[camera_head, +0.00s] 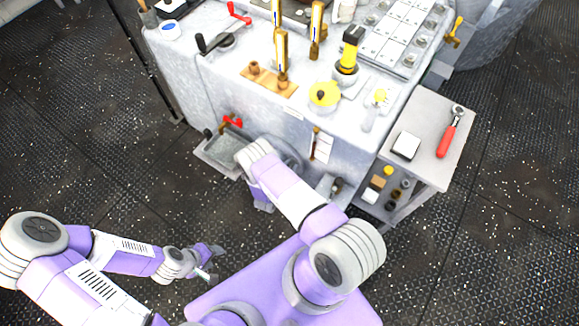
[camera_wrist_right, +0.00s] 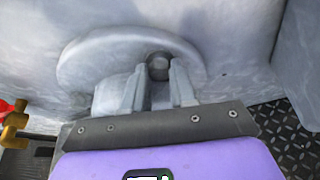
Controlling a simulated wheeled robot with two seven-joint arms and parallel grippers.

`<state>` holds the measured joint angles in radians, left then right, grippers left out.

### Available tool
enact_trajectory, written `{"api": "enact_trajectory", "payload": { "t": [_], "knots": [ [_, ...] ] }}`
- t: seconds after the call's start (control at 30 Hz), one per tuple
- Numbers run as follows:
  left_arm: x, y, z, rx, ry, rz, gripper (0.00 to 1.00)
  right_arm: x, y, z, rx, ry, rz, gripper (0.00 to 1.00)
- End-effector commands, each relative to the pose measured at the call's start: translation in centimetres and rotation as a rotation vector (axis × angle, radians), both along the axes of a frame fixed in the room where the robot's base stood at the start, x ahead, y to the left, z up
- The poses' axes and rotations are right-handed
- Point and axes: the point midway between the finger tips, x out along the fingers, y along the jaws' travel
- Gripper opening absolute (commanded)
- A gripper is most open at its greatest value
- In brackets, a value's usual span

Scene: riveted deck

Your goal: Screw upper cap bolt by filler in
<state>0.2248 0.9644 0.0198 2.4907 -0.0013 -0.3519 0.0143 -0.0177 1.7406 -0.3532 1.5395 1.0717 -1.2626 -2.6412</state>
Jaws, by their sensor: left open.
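A round grey cap (camera_wrist_right: 85,62) stands out from the grey machine wall in the right wrist view. The upper cap bolt (camera_wrist_right: 158,66), a dark round head, sits at its upper part. The two fingers of my right gripper (camera_wrist_right: 160,84) are on either side of the bolt head and appear closed on it. How deep the bolt sits is hidden. In the head view the cap (camera_head: 287,158) is partly covered by my right arm, which hides that gripper. My left gripper (camera_head: 211,263) is open and empty, over the floor. I cannot tell which part is the filler.
A red-handled tap (camera_head: 232,121) is above a grey tray (camera_head: 207,150) left of the cap; its brass body (camera_wrist_right: 15,128) shows in the wrist view. A side table (camera_head: 425,137) with a red-handled ratchet (camera_head: 450,132) stands right. The floor at left is clear.

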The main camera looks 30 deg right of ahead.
Motion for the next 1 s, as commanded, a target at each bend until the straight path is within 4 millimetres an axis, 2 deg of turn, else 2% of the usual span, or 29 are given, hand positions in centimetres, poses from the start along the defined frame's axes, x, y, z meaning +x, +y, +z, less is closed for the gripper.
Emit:
{"api": "enact_trajectory", "payload": {
  "t": [0.37, 1.0],
  "knots": [
    [0.00, 0.00, 0.00, 0.000, 0.000, 0.000, 0.52, -0.03, 0.04, -0.03, 0.016, -0.042, 0.003, 0.00],
    [0.00, 0.00, 0.00, 0.000, 0.000, 0.000, 0.52, -0.41, 0.02, -0.41, 0.184, -0.438, 0.004, 0.00]
  ]
}}
